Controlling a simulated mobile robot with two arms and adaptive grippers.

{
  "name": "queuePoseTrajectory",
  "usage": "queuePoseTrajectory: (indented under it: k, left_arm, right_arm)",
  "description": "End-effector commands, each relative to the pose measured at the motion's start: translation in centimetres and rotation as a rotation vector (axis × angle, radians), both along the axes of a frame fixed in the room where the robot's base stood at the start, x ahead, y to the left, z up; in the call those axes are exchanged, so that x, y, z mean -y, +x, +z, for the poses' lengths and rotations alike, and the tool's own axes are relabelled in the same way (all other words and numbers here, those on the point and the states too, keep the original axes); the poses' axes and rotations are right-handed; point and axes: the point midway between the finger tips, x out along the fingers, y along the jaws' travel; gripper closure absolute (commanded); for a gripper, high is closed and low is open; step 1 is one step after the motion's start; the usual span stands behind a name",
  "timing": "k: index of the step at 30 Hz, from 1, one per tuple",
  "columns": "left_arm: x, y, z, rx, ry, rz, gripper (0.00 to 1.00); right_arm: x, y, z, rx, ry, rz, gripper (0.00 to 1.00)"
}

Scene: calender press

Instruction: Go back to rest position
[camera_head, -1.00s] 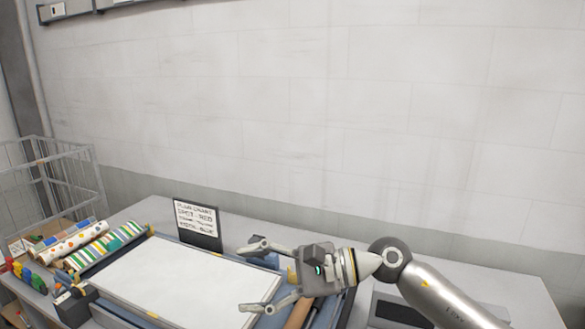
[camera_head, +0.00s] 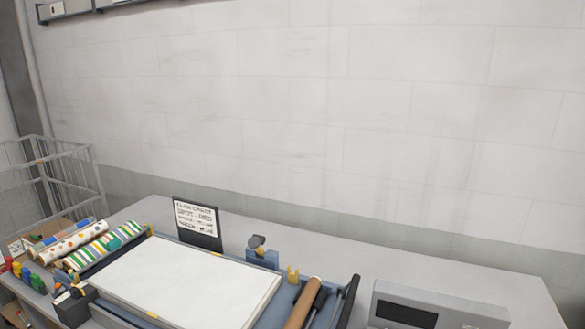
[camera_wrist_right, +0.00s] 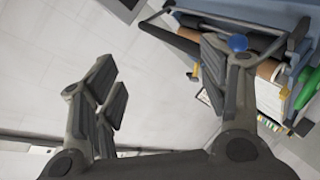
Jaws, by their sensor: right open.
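My right gripper (camera_wrist_right: 165,95) shows in the right wrist view with its two fingers spread wide and nothing between them. It is not in the head view now. Past its right finger, in the right wrist view, the press with its brown roller (camera_wrist_right: 268,70) and a blue knob (camera_wrist_right: 237,43) shows at an angle. My left gripper is in neither view. In the head view the press bed with its white sheet (camera_head: 185,285) lies on the bench, and the brown roller (camera_head: 302,304) is at its right end.
A lettered sign (camera_head: 197,222) stands behind the press. Patterned rolls (camera_head: 105,240) lie at the left by a wire cage (camera_head: 50,185). A grey box with a dark panel (camera_head: 405,313) sits at the right. The bench's back right is clear.

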Motion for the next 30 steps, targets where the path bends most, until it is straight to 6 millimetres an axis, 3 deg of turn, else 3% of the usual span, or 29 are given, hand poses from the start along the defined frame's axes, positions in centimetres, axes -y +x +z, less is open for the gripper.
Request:
queuePoseTrajectory:
  k: [1,3,6,9,15,26,30]
  left_arm:
    - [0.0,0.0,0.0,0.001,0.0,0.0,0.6]
    - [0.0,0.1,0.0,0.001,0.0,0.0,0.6]
    - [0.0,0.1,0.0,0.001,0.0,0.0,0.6]
    - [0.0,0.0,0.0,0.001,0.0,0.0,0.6]
    - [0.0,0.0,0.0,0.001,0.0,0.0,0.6]
    - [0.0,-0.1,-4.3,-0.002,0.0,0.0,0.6]
    - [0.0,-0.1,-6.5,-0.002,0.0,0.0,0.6]
  right_arm:
    - [0.9,-2.6,-2.8,-0.123,0.089,-0.063,0.32]
    - [1.8,-6.0,-5.9,-0.274,0.198,-0.15,0.32]
    - [2.6,-10.8,-9.2,-0.457,0.317,-0.263,0.32]
    - [3.0,-15.3,-11.4,-0.611,0.404,-0.363,0.32]
    - [3.2,-23.6,-13.8,-0.872,0.527,-0.549,0.32]
    - [2.9,-21.7,-27.2,-0.9,0.51,-0.552,0.32]
    - [2.8,-21.8,-34.4,-0.922,0.501,-0.555,0.32]
